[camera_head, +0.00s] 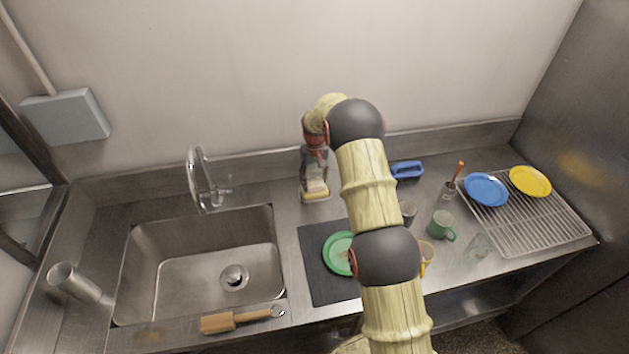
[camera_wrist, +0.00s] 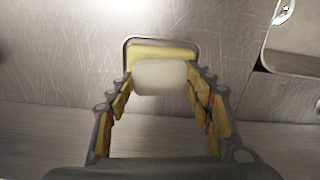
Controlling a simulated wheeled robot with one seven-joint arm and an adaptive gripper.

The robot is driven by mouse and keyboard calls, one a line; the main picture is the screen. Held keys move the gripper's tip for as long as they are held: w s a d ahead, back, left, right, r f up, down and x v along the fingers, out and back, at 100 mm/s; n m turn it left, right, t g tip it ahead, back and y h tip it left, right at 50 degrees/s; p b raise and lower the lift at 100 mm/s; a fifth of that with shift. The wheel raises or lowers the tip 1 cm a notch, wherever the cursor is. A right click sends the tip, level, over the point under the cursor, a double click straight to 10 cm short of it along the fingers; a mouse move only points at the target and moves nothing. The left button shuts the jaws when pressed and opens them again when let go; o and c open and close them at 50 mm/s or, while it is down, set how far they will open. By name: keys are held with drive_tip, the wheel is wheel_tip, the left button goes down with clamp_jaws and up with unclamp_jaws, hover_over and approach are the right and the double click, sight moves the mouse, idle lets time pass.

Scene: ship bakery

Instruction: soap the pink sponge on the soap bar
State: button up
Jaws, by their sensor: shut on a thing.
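My gripper (camera_wrist: 160,85) is shut on a pale, rounded block (camera_wrist: 160,76), which by its place appears to be the sponge; it looks cream-white here, not clearly pink. Behind and under it in the wrist view is a yellow bar (camera_wrist: 160,52), apparently the soap, in a metal-rimmed dish (camera_wrist: 126,48). The held block overlaps the bar in this view; I cannot tell whether they touch. In the head view my gripper (camera_head: 315,178) points down at the yellow bar (camera_head: 315,195), right of the tap by the back wall.
The sink (camera_head: 200,265) is to the left, with a tap (camera_head: 203,180) behind it. A green plate (camera_head: 338,252) lies on a dark mat (camera_head: 313,285). A blue brush or block (camera_head: 407,169), green mug (camera_head: 441,226) and rack (camera_head: 540,232) with plates are on the right.

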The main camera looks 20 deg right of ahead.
sight(315, 183)
drive_tip(key=shift+r+p, duration=1.35)
drive_tip(key=shift+r, duration=2.2)
drive_tip(key=shift+s+f, duration=0.15)
